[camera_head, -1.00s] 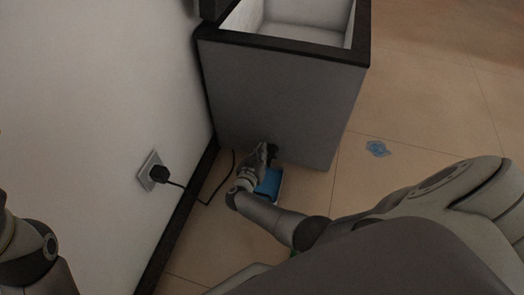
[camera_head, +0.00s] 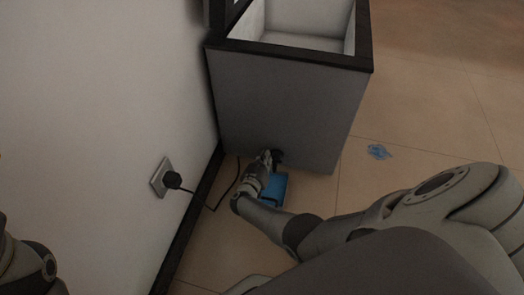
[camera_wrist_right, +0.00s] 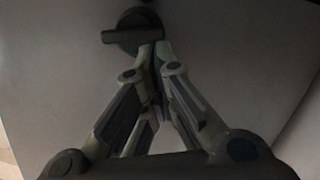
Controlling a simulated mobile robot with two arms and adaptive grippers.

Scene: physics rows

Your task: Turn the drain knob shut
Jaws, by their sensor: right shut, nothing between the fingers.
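The drain knob (camera_wrist_right: 138,33) shows in the right wrist view as a dark round knob with a bar-shaped handle pointing left, on the grey front of an open chest (camera_head: 285,105). My right gripper (camera_wrist_right: 155,50) is shut with nothing between its fingers. Its tips are just below the knob and overlap its lower edge in this view; I cannot tell whether they touch it. In the head view the right gripper (camera_head: 266,160) is low at the chest front, beside the small dark knob (camera_head: 277,156). My left gripper is out of frame.
A blue tray (camera_head: 275,188) lies on the floor below the knob. A black cord runs from the wall plug (camera_head: 172,180) towards the chest. A small blue puddle (camera_head: 379,151) is on the tiles at right. The wall closes off the left side.

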